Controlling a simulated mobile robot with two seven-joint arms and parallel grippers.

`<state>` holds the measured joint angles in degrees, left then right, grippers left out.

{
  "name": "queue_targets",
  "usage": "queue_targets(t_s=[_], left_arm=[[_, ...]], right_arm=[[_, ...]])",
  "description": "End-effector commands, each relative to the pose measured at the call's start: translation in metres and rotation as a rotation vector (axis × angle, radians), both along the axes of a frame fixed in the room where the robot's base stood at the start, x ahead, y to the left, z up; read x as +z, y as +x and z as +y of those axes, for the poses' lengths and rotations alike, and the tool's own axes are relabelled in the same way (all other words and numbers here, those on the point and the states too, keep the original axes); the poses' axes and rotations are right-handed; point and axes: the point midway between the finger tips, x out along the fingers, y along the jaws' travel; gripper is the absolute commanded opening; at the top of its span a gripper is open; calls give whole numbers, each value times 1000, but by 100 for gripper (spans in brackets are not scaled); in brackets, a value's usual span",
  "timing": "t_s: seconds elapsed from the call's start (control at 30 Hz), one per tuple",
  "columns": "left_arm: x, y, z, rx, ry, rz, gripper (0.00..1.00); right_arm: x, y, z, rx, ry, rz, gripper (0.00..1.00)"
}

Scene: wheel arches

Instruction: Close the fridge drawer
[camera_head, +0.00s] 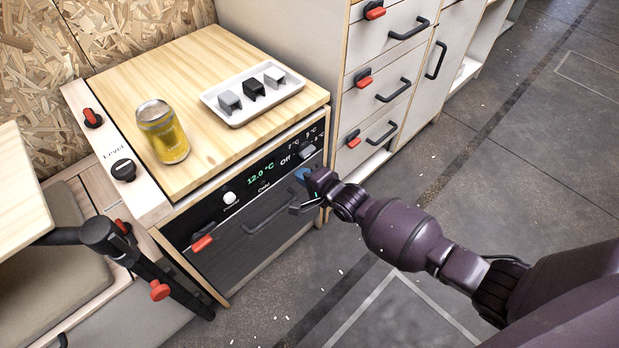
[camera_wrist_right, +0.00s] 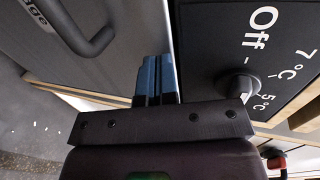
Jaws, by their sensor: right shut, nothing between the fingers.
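The fridge drawer (camera_head: 222,262) has a dark front with a black bar handle (camera_head: 270,222) and a red latch (camera_head: 202,243). It sits low in the wooden cabinet, below the control panel with its 12.0 °C display (camera_head: 266,176). The front looks about in line with the cabinet frame; a small gap cannot be ruled out. My right gripper (camera_head: 303,174) is shut and empty at the right end of the front, near the panel. In the right wrist view its blue fingertips (camera_wrist_right: 155,80) lie between the grey drawer front (camera_wrist_right: 120,30) and the panel knob (camera_wrist_right: 240,87). Contact is unclear.
On the wooden top (camera_head: 205,75) stand a yellow can (camera_head: 163,135) and a white tray (camera_head: 240,115) with several small clips. A white drawer unit (camera_head: 375,105) stands close on the right. A black table leg (camera_head: 155,272) is at left. The floor in front is clear.

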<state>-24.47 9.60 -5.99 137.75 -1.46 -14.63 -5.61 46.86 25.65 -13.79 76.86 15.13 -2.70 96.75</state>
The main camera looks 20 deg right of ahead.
Motion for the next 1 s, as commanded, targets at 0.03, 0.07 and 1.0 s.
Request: queue_targets(t_s=[0.03,0.07,1.0], left_arm=[[3,0,-2,-1,1,-1,43],[3,-2,-5,-3,3,1,43],[7,-20,-13,10,8,90,43]], right_arm=[[3,-5,-2,-1,-1,-1,0],[3,-10,-3,-1,-1,-1,0],[30,-123,-47,-4,-2,2,0]])
